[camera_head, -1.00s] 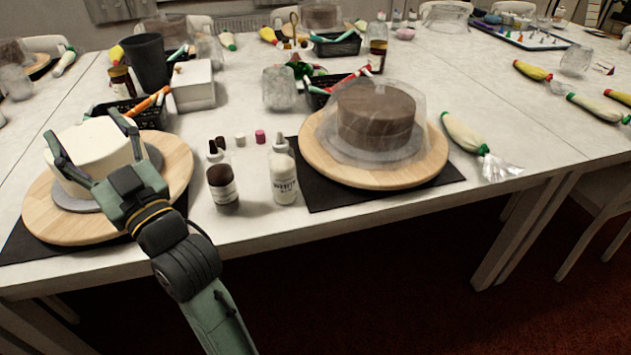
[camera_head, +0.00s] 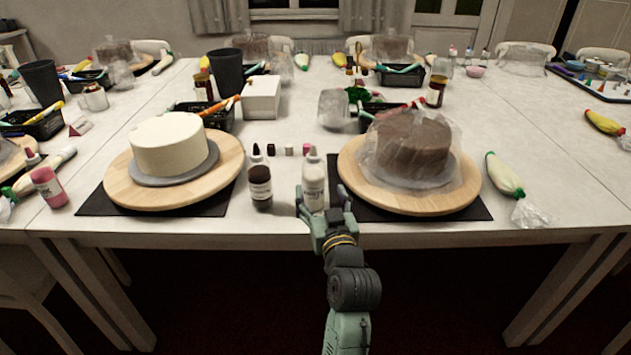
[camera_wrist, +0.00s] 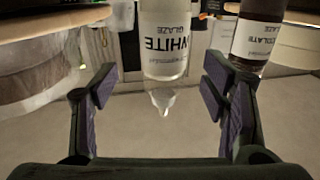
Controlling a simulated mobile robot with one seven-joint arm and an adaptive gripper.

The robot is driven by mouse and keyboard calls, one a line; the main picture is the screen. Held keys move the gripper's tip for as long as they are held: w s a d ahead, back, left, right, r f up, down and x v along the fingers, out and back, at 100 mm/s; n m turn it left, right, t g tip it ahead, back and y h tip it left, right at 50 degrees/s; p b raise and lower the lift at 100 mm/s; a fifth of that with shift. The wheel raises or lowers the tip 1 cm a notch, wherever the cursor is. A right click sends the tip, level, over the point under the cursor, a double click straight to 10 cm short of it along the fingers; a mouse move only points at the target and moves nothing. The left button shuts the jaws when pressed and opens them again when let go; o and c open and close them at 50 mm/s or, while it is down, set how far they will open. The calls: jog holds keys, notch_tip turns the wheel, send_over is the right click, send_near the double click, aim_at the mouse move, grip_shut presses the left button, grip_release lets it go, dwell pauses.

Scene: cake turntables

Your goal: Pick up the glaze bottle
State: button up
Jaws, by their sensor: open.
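A clear bottle of white glaze (camera_head: 313,178), labelled WHITE GLAZE, stands upright at the table's front edge between the two turntables. It shows upside down in the wrist view (camera_wrist: 165,42), nozzle toward the bottom. A dark bottle labelled as a chocolate glaze (camera_head: 260,182) stands to its left; it shows at the right in the wrist view (camera_wrist: 257,38). My gripper (camera_head: 321,200) is open and empty, low in front of the white bottle. In the wrist view the white bottle lies in line with the gap between my fingers (camera_wrist: 158,92); whether it is between them is unclear.
A white cake on a wooden turntable (camera_head: 118,190) stands at left. A wrapped chocolate cake on another turntable (camera_head: 362,190) stands close right of my gripper. Small jars (camera_head: 289,150) sit behind the bottles. A piping bag (camera_head: 504,175) lies at right.

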aim_at(314, 147)
jog(key=w, duration=0.2)
jog(key=w+a+p, duration=0.1)
jog(key=w, duration=0.1)
jog(key=w+p, duration=0.1)
jog(key=w, duration=0.1)
jog(key=shift+w+a, duration=0.1)
jog(key=shift+a, duration=0.3)
jog(key=c, duration=0.8)
jog(key=shift+r, duration=0.3)
jog(key=shift+c, duration=0.6)
jog(key=shift+o, duration=1)
notch_tip(314, 147, up, 9)
jog(key=shift+f+b, duration=0.2)
jog(key=shift+b, duration=0.1)
jog(key=shift+r, duration=0.45)
jog(key=shift+c, duration=0.8)
